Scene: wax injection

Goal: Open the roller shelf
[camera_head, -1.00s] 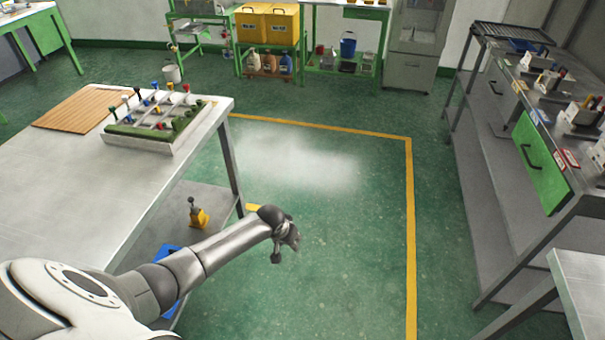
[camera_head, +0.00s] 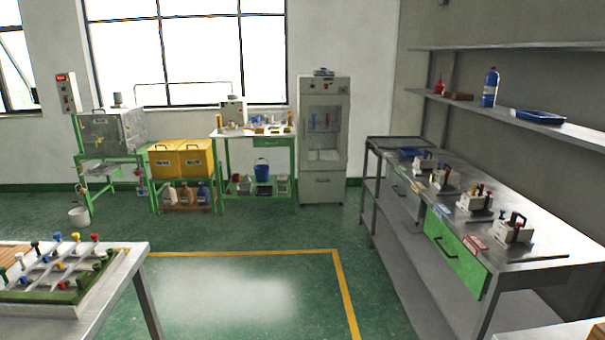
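I cannot tell for certain which unit is called the roller shelf. A long metal workbench (camera_head: 530,250) on the right has a green drawer front (camera_head: 468,267) with a black handle, which looks shut. A grey drawer front (camera_head: 404,197) with a dark handle sits farther along the same bench and also looks shut. A tall grey cabinet (camera_head: 323,187) stands by the back wall, with a window-like opening and a lower drawer. Neither of my grippers is in view.
A table (camera_head: 115,288) with a rack of coloured-knob tools (camera_head: 55,275) stands at the lower left. Yellow boxes (camera_head: 182,157) and green-legged benches line the back. Wall shelves (camera_head: 560,130) hang above the right bench. The green floor (camera_head: 230,290) between is clear.

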